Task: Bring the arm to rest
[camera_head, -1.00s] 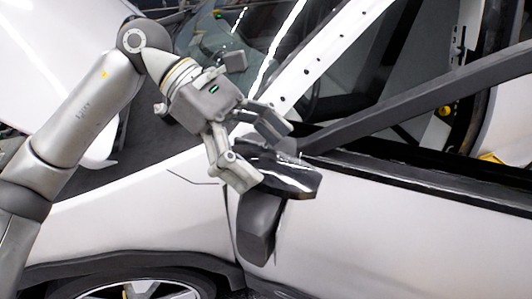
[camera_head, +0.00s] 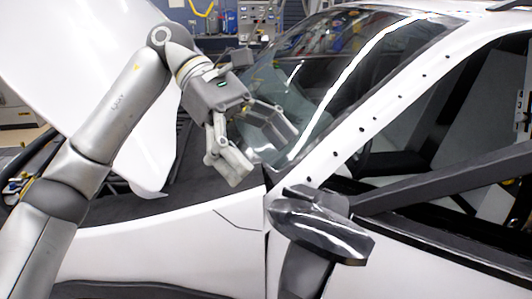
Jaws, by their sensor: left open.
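My left arm comes in from the left in the head view, bent at a high elbow. My left gripper (camera_head: 262,152) is open and empty, with its two fingers spread apart. It shows in front of the windshield base and the fender of a white car, up and left of the black side mirror (camera_head: 320,230). A gap shows between the fingers and the mirror in the picture. My right gripper is not in view.
The white raised hood (camera_head: 90,70) stands at the left behind my arm. The windshield (camera_head: 310,80) and white pillar (camera_head: 400,90) rise at the right. A dark bar (camera_head: 450,180) crosses the side window opening. Workshop shelves stand at the back.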

